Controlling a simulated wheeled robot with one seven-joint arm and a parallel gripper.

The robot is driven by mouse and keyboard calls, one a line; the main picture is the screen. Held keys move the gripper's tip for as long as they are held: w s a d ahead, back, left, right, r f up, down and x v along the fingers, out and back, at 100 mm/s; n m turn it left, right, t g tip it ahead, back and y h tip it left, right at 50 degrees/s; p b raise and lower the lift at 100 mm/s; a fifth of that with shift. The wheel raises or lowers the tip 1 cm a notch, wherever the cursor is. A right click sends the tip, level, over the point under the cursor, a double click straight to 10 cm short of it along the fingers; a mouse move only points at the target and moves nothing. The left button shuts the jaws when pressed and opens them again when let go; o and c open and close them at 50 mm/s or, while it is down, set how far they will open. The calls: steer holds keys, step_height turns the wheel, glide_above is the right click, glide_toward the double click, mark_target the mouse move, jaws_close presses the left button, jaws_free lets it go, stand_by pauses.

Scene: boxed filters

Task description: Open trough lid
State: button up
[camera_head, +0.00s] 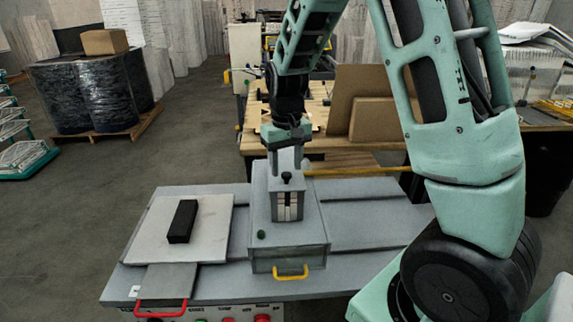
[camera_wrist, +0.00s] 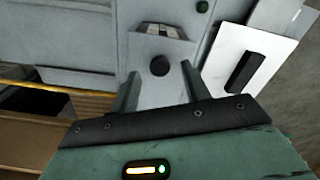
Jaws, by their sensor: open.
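A grey box-shaped unit (camera_head: 262,225) with a yellow front handle (camera_head: 290,272) stands mid-bench; I take it to be the trough. On its top is a small upright grey housing (camera_head: 287,200) with a black knob (camera_head: 287,177) and pale strips in its front. The knob also shows in the wrist view (camera_wrist: 159,66). My gripper (camera_head: 287,160) is over this housing, pointing down. In the wrist view its two fingers (camera_wrist: 160,78) are apart, one on each side of the knob. I cannot tell whether they touch anything. The lid's edges are not clear.
A pale plate (camera_head: 210,215) with a black block (camera_head: 183,221) lies left of the unit. A red handle (camera_head: 161,308) and a button panel (camera_head: 220,316) are at the bench front. A wooden table (camera_head: 315,130) with cardboard stands behind. Grey bench surface (camera_head: 370,227) to the right is clear.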

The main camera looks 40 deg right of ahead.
steer(key=shift+f, duration=0.85)
steer(key=shift+c, duration=0.4)
